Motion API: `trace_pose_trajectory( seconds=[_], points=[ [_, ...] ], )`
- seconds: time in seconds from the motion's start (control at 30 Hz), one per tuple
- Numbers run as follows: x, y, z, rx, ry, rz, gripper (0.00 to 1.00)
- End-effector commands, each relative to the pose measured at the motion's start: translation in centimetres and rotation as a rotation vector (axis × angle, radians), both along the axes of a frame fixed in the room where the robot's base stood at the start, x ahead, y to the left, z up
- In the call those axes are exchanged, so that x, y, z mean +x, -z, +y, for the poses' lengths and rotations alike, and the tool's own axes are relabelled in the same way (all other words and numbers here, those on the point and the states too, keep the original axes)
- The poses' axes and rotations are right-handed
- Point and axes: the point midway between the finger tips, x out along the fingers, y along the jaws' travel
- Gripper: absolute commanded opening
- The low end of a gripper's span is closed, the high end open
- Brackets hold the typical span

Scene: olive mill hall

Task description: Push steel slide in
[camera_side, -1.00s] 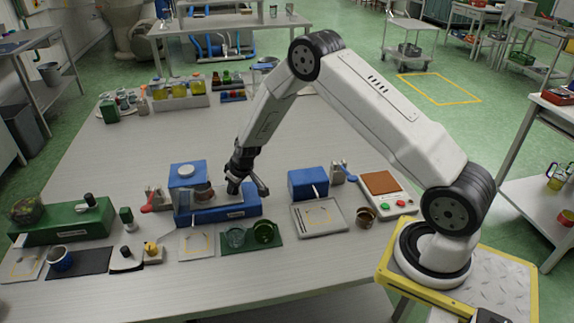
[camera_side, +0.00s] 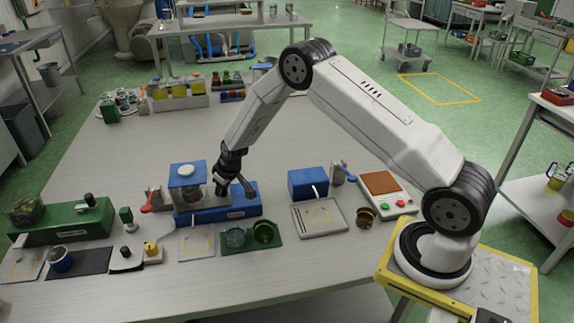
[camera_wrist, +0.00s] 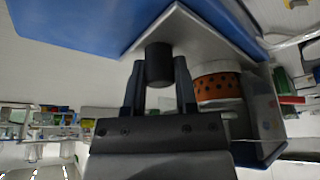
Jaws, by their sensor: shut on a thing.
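The steel slide (camera_wrist: 185,27) is a flat grey plate on the blue base (camera_side: 240,206) of a small machine. A black knob (camera_wrist: 159,62) stands up from the plate. My gripper (camera_side: 228,191) is shut on this knob, one finger on each side; it also shows in the wrist view (camera_wrist: 159,78). An orange perforated cup (camera_wrist: 218,88) with a pale rim is beside the knob, towards the machine's blue-topped housing (camera_side: 188,176). In the side view the housing partly hides the cup, and my gripper covers the knob.
A red-handled tool (camera_side: 153,200) lies left of the machine. A blue box (camera_side: 308,184) stands to the right. The table behind the machine is largely clear.

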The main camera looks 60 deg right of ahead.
Motion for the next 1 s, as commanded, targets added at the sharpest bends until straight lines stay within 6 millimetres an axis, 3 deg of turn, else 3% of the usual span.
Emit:
trace_pose_trajectory(
  seconds=[0.33, 0.37, 0.47, 1.0],
  points=[
    [0.53, -0.2, 0.47, -0.001, -0.002, -0.01, 0.0],
    [0.54, -0.2, 0.49, -0.001, -0.003, -0.01, 0.42],
    [0.49, -0.17, 0.48, -0.001, -0.003, -0.009, 0.71],
    [0.07, -0.67, 0.28, 0.0, 0.0, -0.004, 0.71]
  ],
)
